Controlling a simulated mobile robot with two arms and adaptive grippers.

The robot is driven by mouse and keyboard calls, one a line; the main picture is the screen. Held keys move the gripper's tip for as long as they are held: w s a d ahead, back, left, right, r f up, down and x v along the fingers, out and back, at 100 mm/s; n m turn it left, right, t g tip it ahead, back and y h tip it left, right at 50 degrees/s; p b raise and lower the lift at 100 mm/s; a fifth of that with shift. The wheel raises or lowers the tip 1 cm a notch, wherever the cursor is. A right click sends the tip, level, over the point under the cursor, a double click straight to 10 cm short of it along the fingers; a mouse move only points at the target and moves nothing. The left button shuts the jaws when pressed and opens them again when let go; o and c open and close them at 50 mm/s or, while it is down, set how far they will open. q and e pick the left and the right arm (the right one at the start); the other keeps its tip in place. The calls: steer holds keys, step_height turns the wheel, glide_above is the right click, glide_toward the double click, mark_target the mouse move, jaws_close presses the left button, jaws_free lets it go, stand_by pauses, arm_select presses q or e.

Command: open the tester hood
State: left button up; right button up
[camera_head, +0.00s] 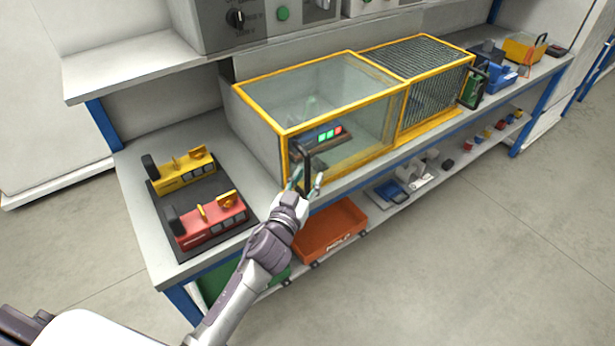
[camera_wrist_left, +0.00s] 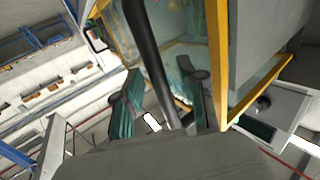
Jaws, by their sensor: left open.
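The tester hood (camera_head: 345,85) is a clear box with a yellow frame on the bench, and it looks closed. Green and red lights (camera_head: 328,135) show through its front pane. A black upright bar handle (camera_head: 308,158) is at its front left corner. My left gripper (camera_head: 306,181) is open at this handle. In the left wrist view, the dark handle bar (camera_wrist_left: 143,35) runs between the two teal-padded fingers of the left gripper (camera_wrist_left: 165,98). I cannot tell whether either finger touches it. My right gripper is in neither view.
A dark mat (camera_head: 205,200) left of the hood holds a yellow device (camera_head: 185,172) and a red device (camera_head: 210,222). A yellow-framed mesh enclosure (camera_head: 435,85) adjoins the hood on the right. An orange bin (camera_head: 330,232) sits on the lower shelf. An upper shelf (camera_head: 130,65) overhangs the back.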

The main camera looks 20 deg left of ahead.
arm_select(q)
steer(key=shift+w, duration=0.2)
steer(key=shift+c, duration=0.2)
jaws_close()
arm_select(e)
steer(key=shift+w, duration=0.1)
arm_select(q)
steer(key=shift+d, duration=0.1)
